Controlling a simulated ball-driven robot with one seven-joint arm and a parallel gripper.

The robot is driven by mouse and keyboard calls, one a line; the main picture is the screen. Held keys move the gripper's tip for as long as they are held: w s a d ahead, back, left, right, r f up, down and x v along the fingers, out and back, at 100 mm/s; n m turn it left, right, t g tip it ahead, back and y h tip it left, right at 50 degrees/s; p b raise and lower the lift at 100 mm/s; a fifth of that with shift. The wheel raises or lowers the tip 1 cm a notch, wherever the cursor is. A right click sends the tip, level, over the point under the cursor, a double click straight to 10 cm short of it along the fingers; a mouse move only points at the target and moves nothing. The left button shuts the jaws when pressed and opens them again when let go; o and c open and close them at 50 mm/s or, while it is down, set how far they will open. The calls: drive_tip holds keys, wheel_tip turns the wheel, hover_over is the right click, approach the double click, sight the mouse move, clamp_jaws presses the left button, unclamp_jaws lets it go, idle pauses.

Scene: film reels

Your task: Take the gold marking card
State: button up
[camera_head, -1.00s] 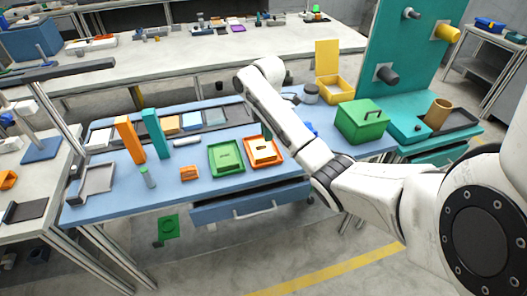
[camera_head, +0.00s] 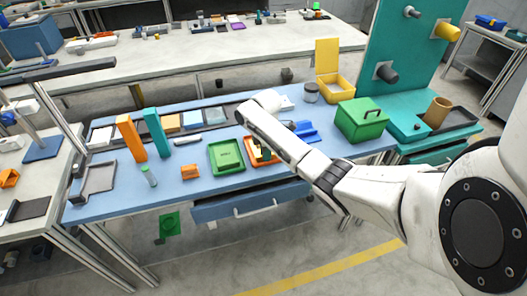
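A tan-gold card (camera_head: 171,124) lies in the row of cards along the back left of the blue bench, between a dark one and a blue one (camera_head: 192,120). It looks like the gold marking card, but I cannot read it. My gripper (camera_head: 260,155) points down at the orange tray (camera_head: 250,160) and is mostly hidden behind my arm. A small yellow patch shows by its dark fingers; I cannot tell whether it is held. The green tray (camera_head: 226,170) stands just left of the orange one.
An orange block (camera_head: 130,137) and a teal block (camera_head: 157,133) stand upright at the left. A green box (camera_head: 361,120), an open yellow box (camera_head: 335,88) and a dark jar (camera_head: 311,92) stand at the right. A drawer (camera_head: 250,202) sticks out below the front edge.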

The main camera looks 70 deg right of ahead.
drive_tip(key=shift+c, duration=0.3)
clamp_jaws()
drive_tip(key=shift+r, duration=0.1)
